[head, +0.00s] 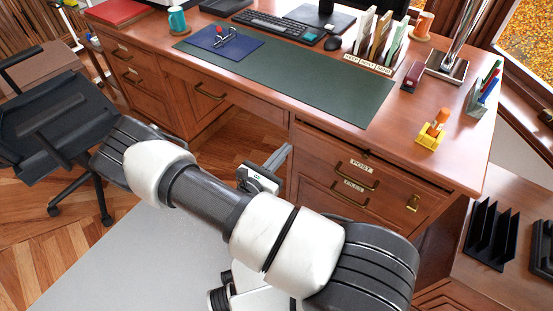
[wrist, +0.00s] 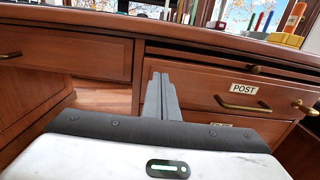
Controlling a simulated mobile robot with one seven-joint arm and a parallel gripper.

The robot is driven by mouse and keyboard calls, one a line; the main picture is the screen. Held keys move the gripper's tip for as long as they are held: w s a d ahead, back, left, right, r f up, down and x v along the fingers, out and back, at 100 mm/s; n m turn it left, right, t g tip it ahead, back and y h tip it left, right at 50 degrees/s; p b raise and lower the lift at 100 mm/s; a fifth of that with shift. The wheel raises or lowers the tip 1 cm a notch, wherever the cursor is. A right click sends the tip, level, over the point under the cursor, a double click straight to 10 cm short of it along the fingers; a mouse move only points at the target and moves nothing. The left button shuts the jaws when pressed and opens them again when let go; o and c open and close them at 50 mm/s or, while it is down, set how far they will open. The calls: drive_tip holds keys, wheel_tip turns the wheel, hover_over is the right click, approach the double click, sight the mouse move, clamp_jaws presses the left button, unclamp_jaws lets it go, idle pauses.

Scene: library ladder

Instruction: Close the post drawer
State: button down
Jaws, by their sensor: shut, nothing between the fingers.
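The post drawer (head: 320,152) is a reddish-brown wooden front with a "POST" label and a brass handle, on the right side of the desk. It also shows in the wrist view (wrist: 200,83), right of my fingers. A dark line runs along its top edge; I cannot tell how far it stands out. My gripper (head: 285,150) is shut and empty, close to the left end of the drawer front. In the wrist view my gripper (wrist: 160,82) points toward the desk near that end. Whether the fingertips touch the wood is unclear.
A files drawer (head: 320,195) lies below, with its own brass handle. A knobbed ledge (wrist: 200,54) runs above the post drawer. The desk top (head: 280,120) overhangs. The kneehole left of the drawers is open. An office chair (head: 50,130) stands at the left.

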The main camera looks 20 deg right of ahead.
sight(302, 129)
drive_tip(key=b+x, duration=0.1)
drive_tip(key=x, duration=0.6)
drive_tip(key=shift+w, duration=0.1)
drive_tip(key=shift+w+d, duration=0.25)
drive_tip(key=shift+d, duration=0.05)
drive_tip(key=shift+x, duration=1.3)
drive_tip(key=shift+r, duration=0.15)
